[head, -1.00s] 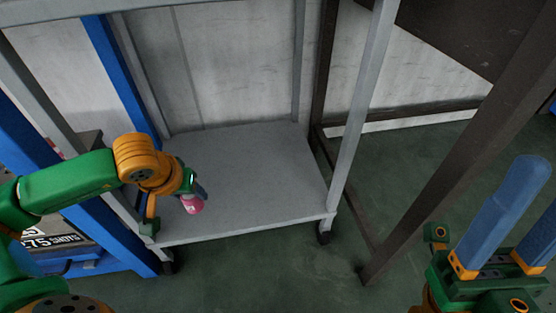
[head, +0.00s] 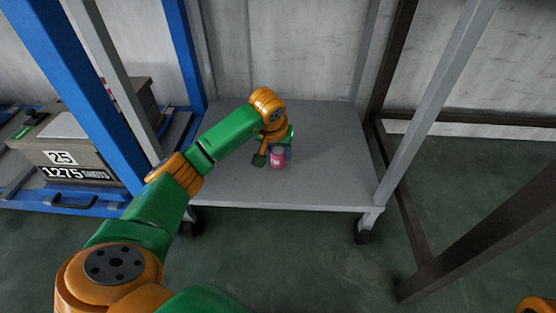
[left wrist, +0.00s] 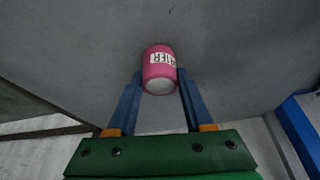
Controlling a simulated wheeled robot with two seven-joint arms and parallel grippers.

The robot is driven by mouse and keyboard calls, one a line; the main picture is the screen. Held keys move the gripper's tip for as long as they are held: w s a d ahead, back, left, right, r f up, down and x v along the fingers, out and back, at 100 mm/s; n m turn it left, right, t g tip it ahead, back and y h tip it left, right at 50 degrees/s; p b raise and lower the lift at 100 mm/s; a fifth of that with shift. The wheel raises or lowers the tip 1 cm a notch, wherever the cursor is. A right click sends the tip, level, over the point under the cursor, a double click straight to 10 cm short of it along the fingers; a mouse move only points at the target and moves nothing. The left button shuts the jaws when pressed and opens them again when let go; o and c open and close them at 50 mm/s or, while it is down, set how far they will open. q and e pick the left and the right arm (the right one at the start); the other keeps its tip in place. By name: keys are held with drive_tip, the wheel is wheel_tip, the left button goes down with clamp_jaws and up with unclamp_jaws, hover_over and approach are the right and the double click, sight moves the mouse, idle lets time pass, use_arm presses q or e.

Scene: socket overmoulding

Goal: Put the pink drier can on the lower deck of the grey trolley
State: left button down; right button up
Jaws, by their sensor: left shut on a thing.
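The pink drier can (head: 277,158) is upright over the lower deck of the grey trolley (head: 325,185), near the deck's middle. My left gripper (head: 287,152) reaches in over the deck and is shut on the can. In the left wrist view the can (left wrist: 158,66) sits between the two blue fingers, with part of a white label showing and the deck's grey surface behind it. Whether its base touches the deck is hard to tell. My right gripper is out of view; only a bit of orange shows at the bottom right corner.
Grey trolley posts (head: 440,95) frame the deck, and a brown metal frame (head: 415,230) stands to the right. A blue rack (head: 85,90) with a labelled mould block (head: 75,150) stands at left. The deck around the can is clear.

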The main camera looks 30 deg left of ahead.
use_arm(q)
drive_tip(key=shift+f, duration=0.15)
drive_tip(key=shift+c, duration=1.5)
unclamp_jaws()
